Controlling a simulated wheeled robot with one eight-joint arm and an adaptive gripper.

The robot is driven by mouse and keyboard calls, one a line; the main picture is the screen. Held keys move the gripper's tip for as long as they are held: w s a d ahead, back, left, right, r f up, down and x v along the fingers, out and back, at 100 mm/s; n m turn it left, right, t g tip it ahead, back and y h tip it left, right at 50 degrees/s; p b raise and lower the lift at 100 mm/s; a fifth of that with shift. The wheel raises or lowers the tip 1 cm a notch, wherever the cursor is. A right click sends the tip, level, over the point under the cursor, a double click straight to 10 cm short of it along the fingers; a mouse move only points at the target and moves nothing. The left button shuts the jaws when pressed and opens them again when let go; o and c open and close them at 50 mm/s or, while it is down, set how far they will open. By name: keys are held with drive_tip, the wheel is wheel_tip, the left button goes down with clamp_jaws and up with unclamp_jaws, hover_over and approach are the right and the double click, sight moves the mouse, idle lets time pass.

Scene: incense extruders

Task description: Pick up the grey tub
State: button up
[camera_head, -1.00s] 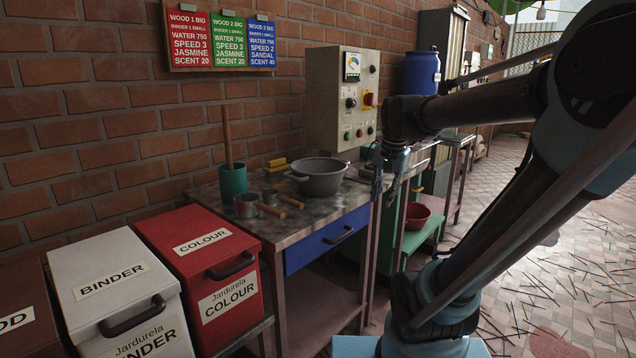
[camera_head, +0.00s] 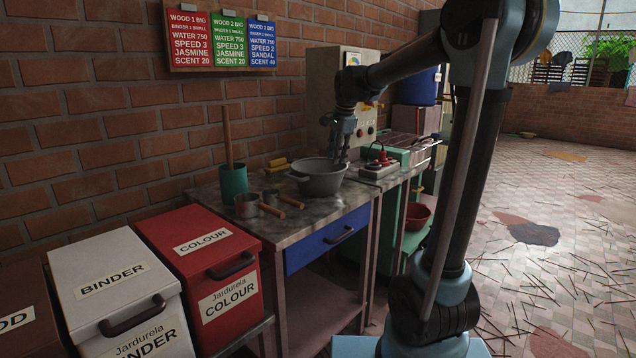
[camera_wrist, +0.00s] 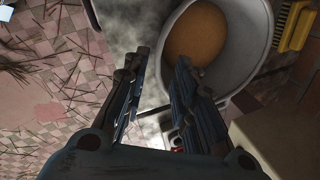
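The grey tub (camera_head: 318,182) stands upright on the stone-topped table, a round bowl with a small side handle. In the wrist view the tub (camera_wrist: 248,62) shows at the upper right, with orange-brown contents. My gripper (camera_head: 341,158) points down at the tub's right rim in the head view. In the wrist view my gripper (camera_wrist: 157,80) is open, with nothing held between its fingers. Its right finger overlaps the near rim of the tub; its left finger is outside the tub. I cannot tell whether a finger touches the rim.
A green cup (camera_head: 233,181) with a wooden stick and two metal scoops (camera_head: 247,205) stand left of the tub. Red (camera_head: 197,247) and white bins (camera_head: 117,290) stand in front.

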approach(329, 194)
drive_tip(key=shift+f, duration=0.55)
drive_tip(key=shift+w+x, duration=0.15)
drive_tip(key=shift+x, duration=1.15)
drive_tip(key=shift+w+x, duration=0.1)
drive_tip(key=shift+x, duration=1.25)
drive_tip(key=shift+r, duration=0.15)
clamp_jaws()
